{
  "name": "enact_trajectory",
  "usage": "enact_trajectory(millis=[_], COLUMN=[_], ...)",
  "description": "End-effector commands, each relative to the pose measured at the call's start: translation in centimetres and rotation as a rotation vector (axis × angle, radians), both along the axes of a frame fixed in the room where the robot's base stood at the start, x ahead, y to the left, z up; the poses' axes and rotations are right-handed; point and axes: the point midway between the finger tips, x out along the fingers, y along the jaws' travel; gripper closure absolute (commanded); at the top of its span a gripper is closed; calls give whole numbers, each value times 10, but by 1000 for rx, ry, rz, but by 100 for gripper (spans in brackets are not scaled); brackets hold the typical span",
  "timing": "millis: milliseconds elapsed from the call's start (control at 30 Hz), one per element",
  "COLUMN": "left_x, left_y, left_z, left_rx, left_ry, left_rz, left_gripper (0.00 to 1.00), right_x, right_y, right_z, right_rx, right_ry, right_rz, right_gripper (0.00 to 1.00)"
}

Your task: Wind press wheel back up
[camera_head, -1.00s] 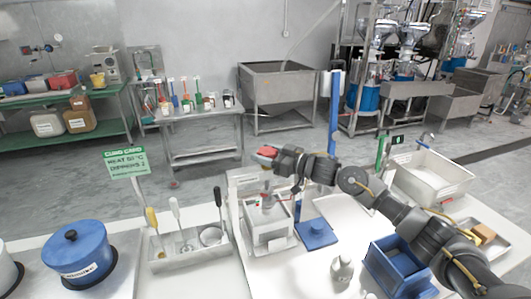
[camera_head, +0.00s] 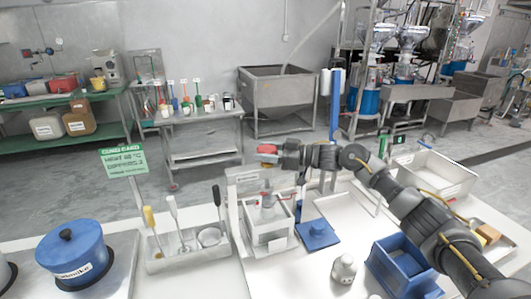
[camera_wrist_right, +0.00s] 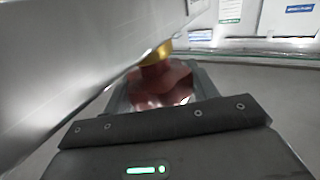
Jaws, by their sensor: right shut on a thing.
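The press (camera_head: 268,222) is a white box-like frame with an upright back on the table, a little right of centre in the head view. Its red wheel (camera_head: 266,149) is at the top of the press. My right gripper (camera_head: 272,151) reaches in from the right at wheel height and is shut on the wheel. In the right wrist view, the red wheel (camera_wrist_right: 165,82) lies between the fingers, with a gold-coloured part above it. The fingers hide part of the wheel. My left gripper is not in view.
A utensil holder (camera_head: 186,252) and a blue lidded pot (camera_head: 74,254) are to the left.

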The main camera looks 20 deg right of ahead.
Motion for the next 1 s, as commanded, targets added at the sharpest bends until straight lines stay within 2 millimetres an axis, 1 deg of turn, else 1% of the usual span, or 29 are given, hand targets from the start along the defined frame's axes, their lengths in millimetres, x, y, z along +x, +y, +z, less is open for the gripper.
enact_trajectory(millis=[100,133,267,533,667,767,1000], left_x=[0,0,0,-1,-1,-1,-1], left_y=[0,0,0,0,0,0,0], left_z=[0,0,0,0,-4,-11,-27], left_rx=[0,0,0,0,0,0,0], left_ry=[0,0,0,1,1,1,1], left_rz=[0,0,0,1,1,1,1], left_gripper=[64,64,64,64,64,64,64], right_x=[0,0,0,0,-4,-11,-33], right_y=[0,0,0,-1,-8,-23,-65], right_z=[0,0,0,0,-2,-4,-4], right_rx=[-1,-1,-1,0,0,-1,-2], right_ry=[0,0,0,-1,-1,0,-1], right_rz=[0,0,0,-2,-3,-3,-4], right_gripper=[65,38,21,20,20,20,20])
